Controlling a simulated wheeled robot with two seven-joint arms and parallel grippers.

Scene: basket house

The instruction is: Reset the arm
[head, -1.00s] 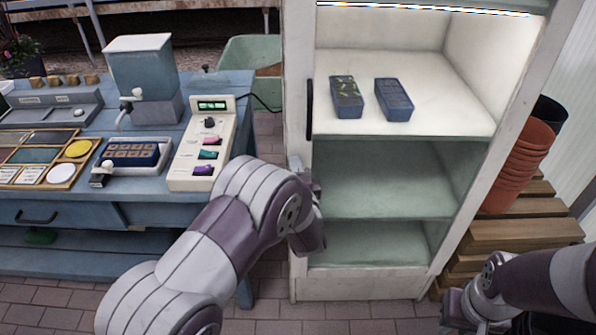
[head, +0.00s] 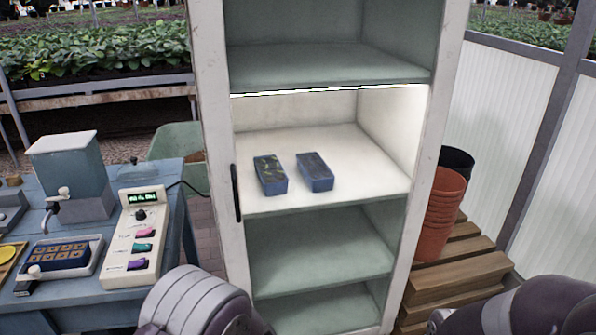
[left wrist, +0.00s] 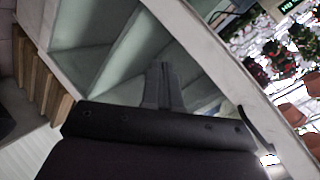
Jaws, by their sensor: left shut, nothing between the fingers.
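In the head view my left arm (head: 197,303) shows only as a rounded grey and purple link at the bottom, in front of the cabinet's lower left; its gripper is out of that view. In the left wrist view my left gripper (left wrist: 162,88) shows its fingers together with nothing held, pointing towards the cabinet's green shelves. My right arm (head: 530,308) shows at the bottom right edge of the head view, and its gripper is out of view.
A white cabinet (head: 212,130) has a lit shelf (head: 345,143) holding two blue trays (head: 270,174) (head: 315,171). Left is a blue table (head: 100,315) with a dispenser (head: 72,165), button panel (head: 138,235) and seed tray (head: 60,256). Terracotta pots (head: 440,215) and wooden pallets (head: 455,285) stand right.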

